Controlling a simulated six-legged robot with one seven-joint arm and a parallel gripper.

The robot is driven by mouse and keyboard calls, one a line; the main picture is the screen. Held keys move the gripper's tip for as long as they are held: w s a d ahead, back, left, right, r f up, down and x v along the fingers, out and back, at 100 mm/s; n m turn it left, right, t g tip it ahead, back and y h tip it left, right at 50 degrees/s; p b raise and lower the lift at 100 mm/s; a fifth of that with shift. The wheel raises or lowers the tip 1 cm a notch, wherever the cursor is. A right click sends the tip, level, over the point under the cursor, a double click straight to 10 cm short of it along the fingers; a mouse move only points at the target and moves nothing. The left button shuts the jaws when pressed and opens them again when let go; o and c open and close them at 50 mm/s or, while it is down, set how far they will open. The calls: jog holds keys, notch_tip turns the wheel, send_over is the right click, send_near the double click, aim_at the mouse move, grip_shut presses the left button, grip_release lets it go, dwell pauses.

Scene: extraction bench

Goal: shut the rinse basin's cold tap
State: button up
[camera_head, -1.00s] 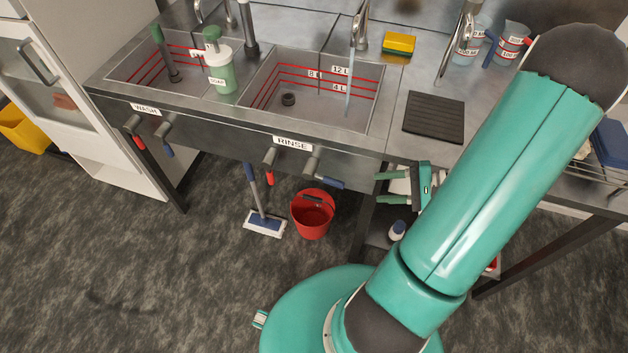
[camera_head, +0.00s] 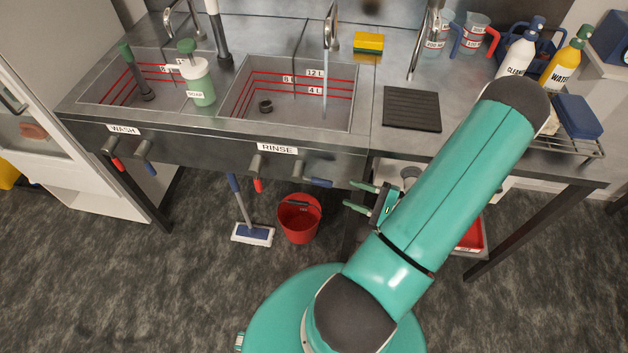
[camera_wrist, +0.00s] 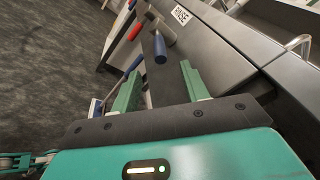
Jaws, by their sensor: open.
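The rinse basin (camera_head: 352,98) is under a spout (camera_head: 331,30), with a thin stream of water (camera_head: 325,80) falling into it. Its cold tap has a blue lever (camera_head: 319,182) on the front panel, pointing sideways to the right. The red lever (camera_head: 258,184) left of it points down. My gripper (camera_head: 352,195) is open and empty, just right of the blue lever's end and apart from it. In the wrist view the blue lever (camera_wrist: 160,49) points towards my open gripper (camera_wrist: 160,75), ahead of the gap between the fingers.
The wash basin (camera_head: 82,95) with its own levers is at the left. A red bucket (camera_head: 299,222) and a mop (camera_head: 252,234) stand on the floor below. A soap bottle (camera_head: 199,85), a sponge (camera_head: 369,42) and a dark ribbed mat (camera_head: 412,110) are on the counter.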

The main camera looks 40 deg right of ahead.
aim_at(319, 181)
jog(key=x, duration=1.1)
jog(key=shift+w, duration=0.1)
grip_shut()
